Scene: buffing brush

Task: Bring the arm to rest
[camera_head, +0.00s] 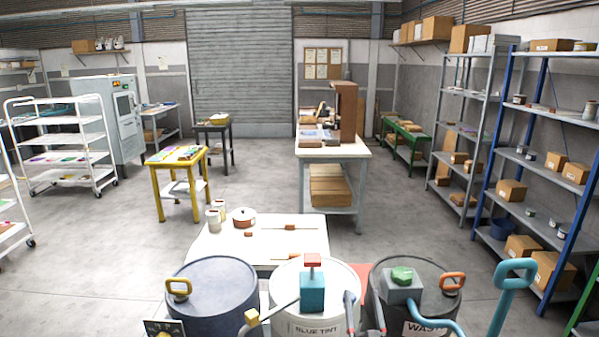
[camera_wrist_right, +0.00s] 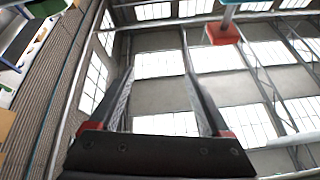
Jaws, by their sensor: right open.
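My right gripper (camera_head: 362,297) stands low in the head view, between the drum marked "BLUE TINT" (camera_head: 290,323) and the dark drum marked "WASH" (camera_head: 425,290). Its two grey fingers point upward and are spread apart, with nothing between them. In the right wrist view the open gripper (camera_wrist_right: 158,75) points at the roof and windows. A red handle (camera_head: 313,260) on a teal pump block (camera_head: 312,292) is left of the gripper in the head view; a red block (camera_wrist_right: 222,32) shows top right in the wrist view. My left gripper is not in view.
A white table (camera_head: 215,245) beyond the drums holds a brown pot (camera_head: 243,219), cups and small brown pieces. A blue drum (camera_head: 212,290) stands at left. A teal pump handle (camera_head: 513,275) rises at right. Shelves (camera_head: 500,195) line the right. The middle floor is open.

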